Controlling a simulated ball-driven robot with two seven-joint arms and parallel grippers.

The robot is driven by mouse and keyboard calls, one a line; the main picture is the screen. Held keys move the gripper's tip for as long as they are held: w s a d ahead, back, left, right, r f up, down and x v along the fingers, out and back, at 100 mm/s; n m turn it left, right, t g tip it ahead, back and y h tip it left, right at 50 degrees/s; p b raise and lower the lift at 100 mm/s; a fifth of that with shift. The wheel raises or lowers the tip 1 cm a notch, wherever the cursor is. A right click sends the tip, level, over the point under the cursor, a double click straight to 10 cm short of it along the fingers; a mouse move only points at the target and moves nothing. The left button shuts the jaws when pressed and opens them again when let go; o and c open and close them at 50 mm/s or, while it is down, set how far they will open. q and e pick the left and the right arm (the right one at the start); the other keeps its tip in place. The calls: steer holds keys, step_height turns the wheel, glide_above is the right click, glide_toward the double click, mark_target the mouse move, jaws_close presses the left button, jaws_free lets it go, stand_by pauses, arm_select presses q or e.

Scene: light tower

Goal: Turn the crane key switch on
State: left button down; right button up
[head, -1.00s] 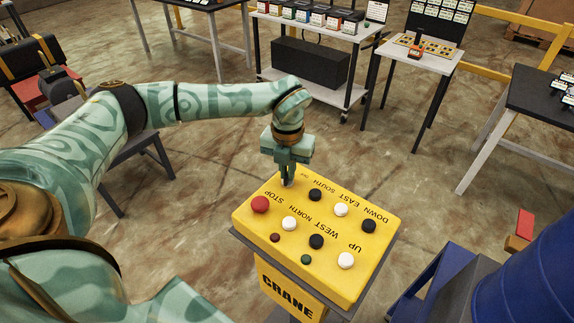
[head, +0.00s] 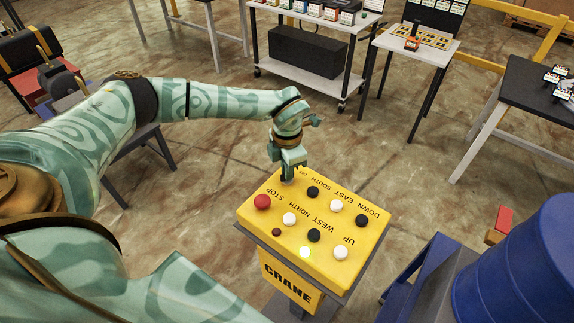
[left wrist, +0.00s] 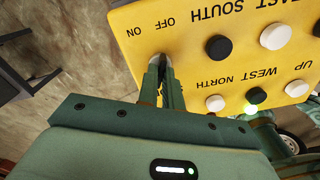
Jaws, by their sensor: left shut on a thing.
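The yellow crane control box (head: 300,290) stands on a post, marked CRANE on its front. My left gripper (head: 287,178) reaches down to the far left corner of its top. In the left wrist view the left gripper (left wrist: 163,66) is shut on the crane key switch (left wrist: 157,60), beside the words OFF and ON. The fingers hide most of the key, so its exact angle is hard to tell. My right gripper is not in view.
A red stop button (head: 262,202) and several black and white buttons sit close to the gripper. A blue barrel (head: 520,270) stands to the right. A white shelf cart (head: 310,70) and other tables are behind, with open floor between.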

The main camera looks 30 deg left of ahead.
arm_select(q)
steer(key=shift+w+r+m, duration=0.1)
steer(key=shift+m, duration=0.4)
steer(key=c, duration=1.6)
jaws_free()
steer(key=shift+o, duration=0.2)
step_height(320, 180, up, 16)
steer(key=shift+p, duration=0.3)
